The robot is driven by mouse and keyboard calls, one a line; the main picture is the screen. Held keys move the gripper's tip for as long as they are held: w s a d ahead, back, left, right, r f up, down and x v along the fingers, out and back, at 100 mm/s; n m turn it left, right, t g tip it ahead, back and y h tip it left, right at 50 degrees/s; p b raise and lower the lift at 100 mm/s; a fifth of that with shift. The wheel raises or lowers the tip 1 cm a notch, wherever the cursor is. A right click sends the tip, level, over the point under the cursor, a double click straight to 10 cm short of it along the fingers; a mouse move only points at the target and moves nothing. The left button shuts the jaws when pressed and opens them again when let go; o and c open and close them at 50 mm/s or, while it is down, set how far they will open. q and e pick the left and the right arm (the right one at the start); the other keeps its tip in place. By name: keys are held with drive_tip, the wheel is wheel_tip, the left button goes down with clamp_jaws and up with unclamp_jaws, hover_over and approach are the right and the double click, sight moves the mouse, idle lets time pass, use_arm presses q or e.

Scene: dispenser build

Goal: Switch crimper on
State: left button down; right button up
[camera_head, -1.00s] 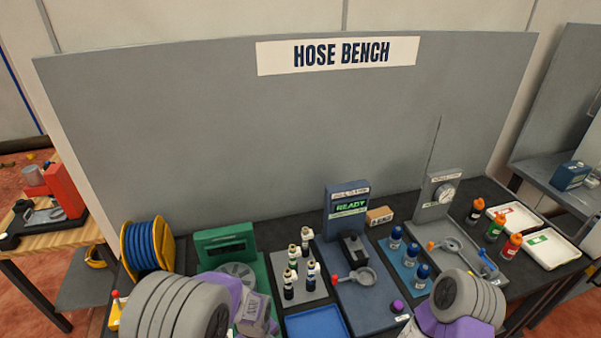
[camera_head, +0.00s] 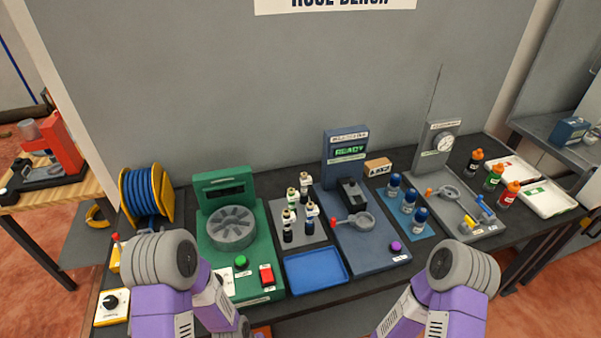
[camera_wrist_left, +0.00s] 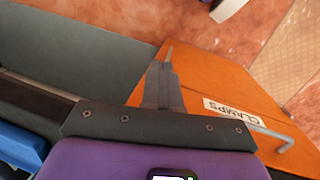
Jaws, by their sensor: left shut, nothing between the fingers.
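The green machine (camera_head: 232,232), likely the crimper, stands on the left half of the bench in the head view. In the left wrist view my left gripper (camera_wrist_left: 166,62) is shut and empty, above or in front of an orange box labelled CLAMPS (camera_wrist_left: 215,85). It is not touching the machine's controls. My right gripper is below the picture; only its arm shows.
A yellow box with a black knob (camera_head: 111,305) and a blue hose reel (camera_head: 146,194) are at the left. A blue tray (camera_head: 315,270) and black bottles stand right of the green machine. A blue machine reading READY (camera_head: 348,170) is mid-bench.

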use_arm(q)
drive_tip(key=s+d+f+m+h+b, duration=0.1)
drive_tip(key=s+f+b, duration=0.2)
drive_tip(key=f, duration=0.3)
drive_tip(key=shift+d+f+m+t+h, duration=0.35)
drive_tip(key=shift+d+m+t+h, duration=0.05)
use_arm(e)
wheel_tip(320, 180, down, 4)
drive_tip(key=shift+f, duration=0.15)
